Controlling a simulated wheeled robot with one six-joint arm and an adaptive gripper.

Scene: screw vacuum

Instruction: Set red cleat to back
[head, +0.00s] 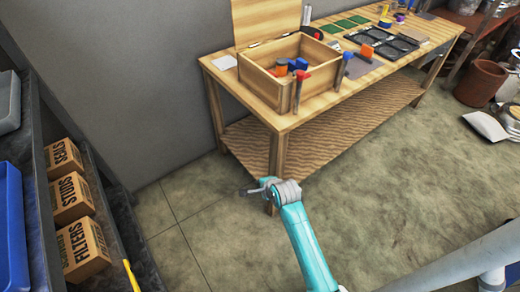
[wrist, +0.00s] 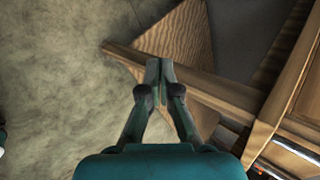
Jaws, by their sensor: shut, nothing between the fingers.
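A red-topped piece (head: 302,75) stands upright at the front right corner of the open wooden box (head: 262,84). It may be the red cleat, but it is too small to tell. A similar blue-topped piece (head: 347,57) is at the box's right side. My gripper (head: 243,191) is low in front of the workbench, well below and left of the red piece, and apart from it. In the wrist view the gripper (wrist: 160,66) has its fingers together with nothing between them. The red piece is not seen in the wrist view.
The wooden workbench (head: 330,98) has a lower shelf (head: 330,128) and legs near my gripper. The box lid (head: 265,20) stands open. Dark shelving with labelled cartons (head: 72,195) and a blue bin (head: 10,225) is at left. The floor between is clear.

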